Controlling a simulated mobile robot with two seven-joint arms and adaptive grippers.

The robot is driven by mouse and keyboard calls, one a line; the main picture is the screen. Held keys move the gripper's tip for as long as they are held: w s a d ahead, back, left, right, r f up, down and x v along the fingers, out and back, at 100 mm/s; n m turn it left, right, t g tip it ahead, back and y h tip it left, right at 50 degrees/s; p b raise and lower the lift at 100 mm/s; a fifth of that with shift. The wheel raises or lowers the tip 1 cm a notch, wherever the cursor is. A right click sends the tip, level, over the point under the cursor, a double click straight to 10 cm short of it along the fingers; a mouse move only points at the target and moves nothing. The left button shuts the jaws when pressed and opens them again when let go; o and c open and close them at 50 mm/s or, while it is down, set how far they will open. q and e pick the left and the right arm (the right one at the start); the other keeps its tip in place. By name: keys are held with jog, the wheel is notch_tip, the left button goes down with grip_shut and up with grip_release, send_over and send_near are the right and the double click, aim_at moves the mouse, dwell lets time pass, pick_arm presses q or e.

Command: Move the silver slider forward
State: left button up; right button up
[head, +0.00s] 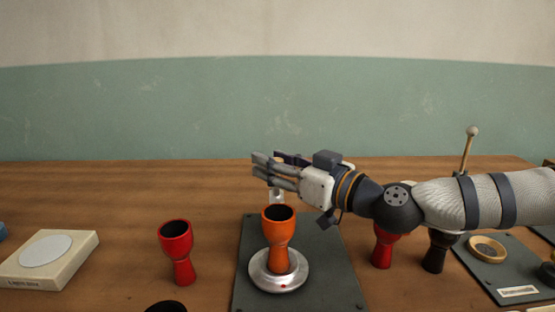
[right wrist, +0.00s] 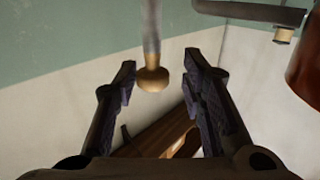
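A round silver base (head: 279,282) with a small red mark sits on a dark plate (head: 330,285). An orange goblet drum (head: 279,240) stands upright on it. My right gripper (head: 266,166) is above and behind the drum, pointing left. A small pale metal piece (head: 277,196) shows just below the gripper, mostly hidden. In the right wrist view, my right gripper (right wrist: 160,72) is open. A silver rod (right wrist: 151,30) with a brass-coloured knob (right wrist: 152,79) lies between its fingers, with gaps visible either side. My left gripper is out of view.
A red goblet (head: 176,252) stands left of the plate. Another red goblet (head: 383,248) and a dark one (head: 436,252) stand beneath my right arm. A pale box (head: 50,262) is at left. A ball-topped stick (head: 469,150) rises behind my arm.

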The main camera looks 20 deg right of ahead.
jog(key=shift+d, duration=0.15)
jog(key=shift+s+d+r, duration=0.1)
jog(key=shift+s+d, duration=0.1)
jog(key=shift+s, duration=0.1)
jog(key=v, duration=1.1)
